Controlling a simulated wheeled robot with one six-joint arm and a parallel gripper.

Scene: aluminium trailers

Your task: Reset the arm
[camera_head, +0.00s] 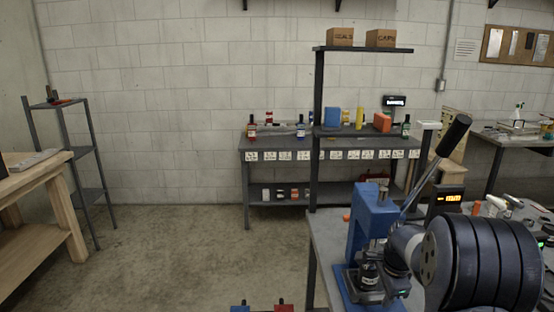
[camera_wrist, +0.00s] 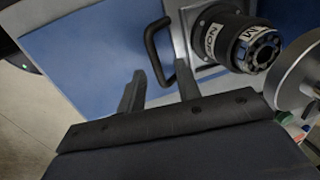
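My gripper (camera_wrist: 160,72) shows in the wrist view with its two dark fingers apart and nothing visible between their tips. It is over the blue base plate (camera_wrist: 90,50) of a press. A black U-shaped handle (camera_wrist: 152,38) is just beyond the fingertips, close to the right finger; I cannot tell if they touch. A black lettered cylinder (camera_wrist: 237,42) stands to the right of the handle. In the head view the blue lever press (camera_head: 372,212) stands on the grey bench at right, with my arm close against its right side. My fingers cannot be made out there.
The press's long lever (camera_head: 436,166) rises beside my arm. A display (camera_head: 446,199) and small items crowd the bench behind. A grey shelf bench (camera_head: 283,142) with bottles stands at the back wall. A wooden table (camera_head: 30,172) is at left. The floor (camera_head: 190,240) between is clear.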

